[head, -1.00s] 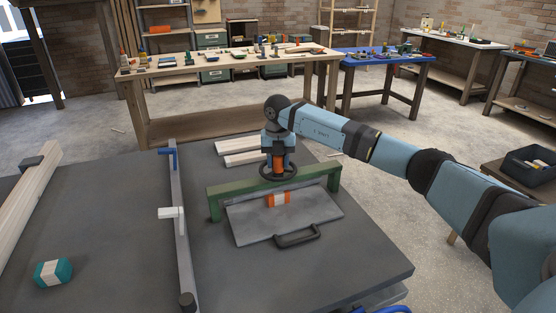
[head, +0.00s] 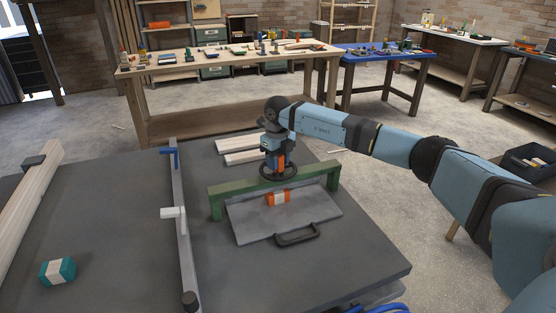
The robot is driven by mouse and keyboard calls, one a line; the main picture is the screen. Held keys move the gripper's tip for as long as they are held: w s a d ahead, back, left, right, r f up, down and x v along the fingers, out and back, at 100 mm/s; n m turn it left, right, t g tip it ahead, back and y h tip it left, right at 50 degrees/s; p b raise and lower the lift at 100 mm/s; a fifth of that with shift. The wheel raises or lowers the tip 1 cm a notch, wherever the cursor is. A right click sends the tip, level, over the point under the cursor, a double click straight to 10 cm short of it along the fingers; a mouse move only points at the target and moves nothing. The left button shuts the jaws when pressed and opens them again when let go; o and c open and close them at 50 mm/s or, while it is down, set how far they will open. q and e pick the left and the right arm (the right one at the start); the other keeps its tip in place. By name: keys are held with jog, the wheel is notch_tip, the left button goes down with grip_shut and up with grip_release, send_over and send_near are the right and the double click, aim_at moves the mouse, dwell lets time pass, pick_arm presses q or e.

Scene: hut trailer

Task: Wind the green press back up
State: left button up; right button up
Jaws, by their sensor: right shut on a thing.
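The green press (head: 235,186) stands on the grey table as a green bridge frame. A black handwheel (head: 266,176) sits on top of its crossbar. A grey plate (head: 300,212) with a black handle (head: 297,235) lies under the frame. An orange and white block (head: 278,198) shows on the plate beneath the crossbar. My right gripper (head: 278,165) points straight down from above and is shut at the handwheel's centre. The wheel's hub is hidden by it. My left gripper is not in view.
A grey rail (head: 178,230) with a blue clamp and a white piece runs left of the press. A teal and white block (head: 58,271) lies at the left. Pale wooden boards (head: 240,143) lie behind the press. Bare table lies at the front right.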

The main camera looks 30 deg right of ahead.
jog(key=shift+r+n, duration=0.1)
jog(key=shift+n, duration=0.3)
jog(key=o, duration=0.9)
notch_tip(320, 180, up, 14)
jog(key=shift+f, duration=0.1)
dwell(0.4)
